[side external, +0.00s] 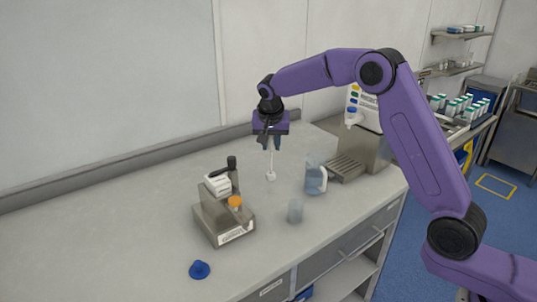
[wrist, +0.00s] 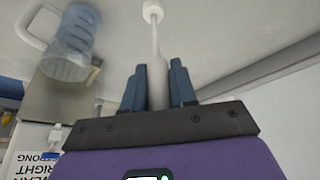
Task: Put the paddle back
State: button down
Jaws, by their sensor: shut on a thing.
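The paddle (side external: 271,163) is a thin pale rod with a small white rounded head at its lower end. My gripper (side external: 271,145) is shut on its upper part and holds it roughly upright, head down, over the table. In the wrist view the paddle (wrist: 155,38) stands out between the two dark blue fingers of my gripper (wrist: 158,75). From the side view I cannot tell whether the head touches the table.
A clear jug with a white handle (side external: 316,179) stands right of the paddle, with a clear cup (side external: 295,211) in front. A metal device with an orange cap (side external: 222,216) stands front left. A blue funnel-like piece (side external: 199,270) lies near the front. The table's left is clear.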

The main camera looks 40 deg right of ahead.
jog(key=shift+w+f, duration=0.2)
jog(key=shift+f, duration=0.55)
jog(key=shift+w+f, duration=0.15)
jog(key=shift+f, duration=0.55)
jog(key=shift+w+f, duration=0.2)
jog(key=shift+f, duration=0.7)
jog(key=c, duration=0.9)
grip_release()
jog(key=v, duration=1.2)
jog(key=shift+r, duration=0.2)
jog(key=shift+a, duration=0.1)
